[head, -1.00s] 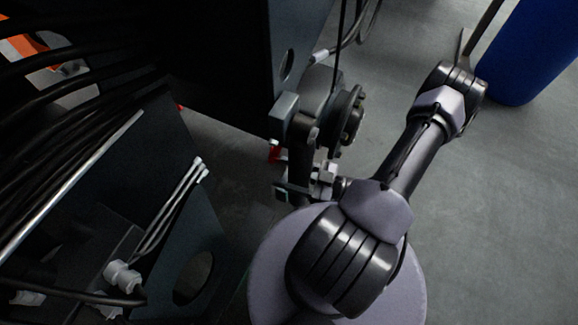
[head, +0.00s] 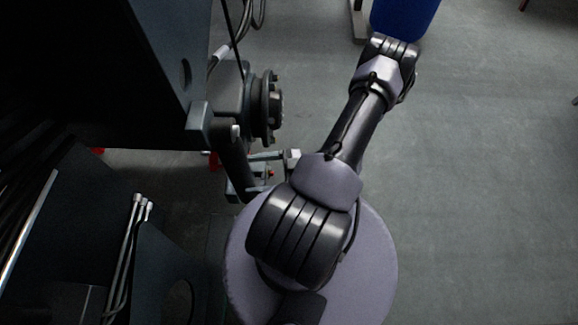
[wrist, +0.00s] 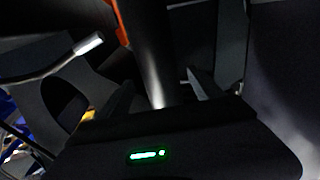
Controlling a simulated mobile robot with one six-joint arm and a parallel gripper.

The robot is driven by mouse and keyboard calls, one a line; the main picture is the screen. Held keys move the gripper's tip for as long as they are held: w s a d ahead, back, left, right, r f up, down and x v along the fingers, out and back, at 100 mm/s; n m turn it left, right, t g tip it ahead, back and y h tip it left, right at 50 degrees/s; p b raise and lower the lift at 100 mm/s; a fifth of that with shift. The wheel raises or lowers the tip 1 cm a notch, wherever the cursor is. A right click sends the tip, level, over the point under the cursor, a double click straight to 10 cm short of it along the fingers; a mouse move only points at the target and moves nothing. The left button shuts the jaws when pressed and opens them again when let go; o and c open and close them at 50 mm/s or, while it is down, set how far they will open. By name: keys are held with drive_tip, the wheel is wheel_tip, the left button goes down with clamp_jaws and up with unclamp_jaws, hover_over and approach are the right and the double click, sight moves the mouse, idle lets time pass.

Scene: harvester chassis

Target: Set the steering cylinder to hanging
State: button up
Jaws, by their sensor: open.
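In the head view a dark tube, which looks like the steering cylinder (head: 236,168), slants down below the wheel hub on the chassis side. Its lower end is hidden behind my arm and small fittings. In the wrist view a dark shiny cylinder (wrist: 151,50) runs down from the top between my gripper's two fingers. My gripper (wrist: 160,98) is open, with one finger on either side of the cylinder. I cannot tell whether they touch it. The cylinder's end is hidden behind the gripper body. In the head view my gripper is mostly hidden by my arm.
The wheel hub (head: 266,106) juts from the dark chassis (head: 165,50) at left. Metal hydraulic pipes (head: 135,235) stand at lower left. A blue barrel (head: 405,15) stands at the back. The grey floor on the right is clear.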

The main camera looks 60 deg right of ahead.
drive_tip(key=p+v, duration=0.1)
drive_tip(key=v, duration=0.9)
drive_tip(key=shift+d, duration=0.1)
